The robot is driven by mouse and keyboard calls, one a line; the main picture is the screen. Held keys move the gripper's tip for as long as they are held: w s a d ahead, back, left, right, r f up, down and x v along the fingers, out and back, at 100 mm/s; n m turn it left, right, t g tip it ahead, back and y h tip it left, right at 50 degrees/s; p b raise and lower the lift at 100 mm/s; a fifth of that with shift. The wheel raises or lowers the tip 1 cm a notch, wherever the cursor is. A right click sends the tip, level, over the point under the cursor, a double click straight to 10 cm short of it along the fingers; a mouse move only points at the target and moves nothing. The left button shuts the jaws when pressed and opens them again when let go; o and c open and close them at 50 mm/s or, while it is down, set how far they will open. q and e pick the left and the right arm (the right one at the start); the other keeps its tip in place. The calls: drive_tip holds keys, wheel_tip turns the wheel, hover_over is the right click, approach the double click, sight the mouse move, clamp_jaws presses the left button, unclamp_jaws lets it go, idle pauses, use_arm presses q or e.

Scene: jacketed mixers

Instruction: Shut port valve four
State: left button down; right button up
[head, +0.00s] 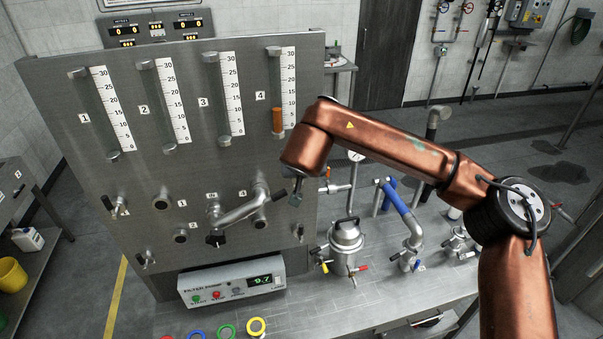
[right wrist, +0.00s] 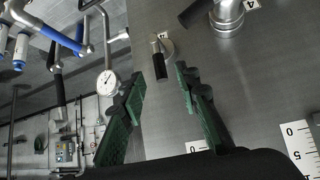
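Port valve four (right wrist: 158,62) shows in the right wrist view as a small metal valve with a black lever, beside a label 4. The lever points down the picture toward my right gripper (right wrist: 160,73). The two green fingers are open, with their tips on either side of the lever's end, and nothing is held. I cannot tell whether they touch it. In the head view my right gripper (head: 296,197) is mostly hidden by its arm, in front of the panel's right side. It seems to hide the valve there. My left gripper is out of view.
The steel panel (head: 215,100) carries several numbered sight tubes and a transfer pipe (head: 243,210) left of my gripper. Another small valve (head: 299,233) sits below. A jacketed vessel (head: 346,240) and a blue-handled pipe (head: 402,208) stand on the bench to the right.

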drive_tip(key=v, duration=0.5)
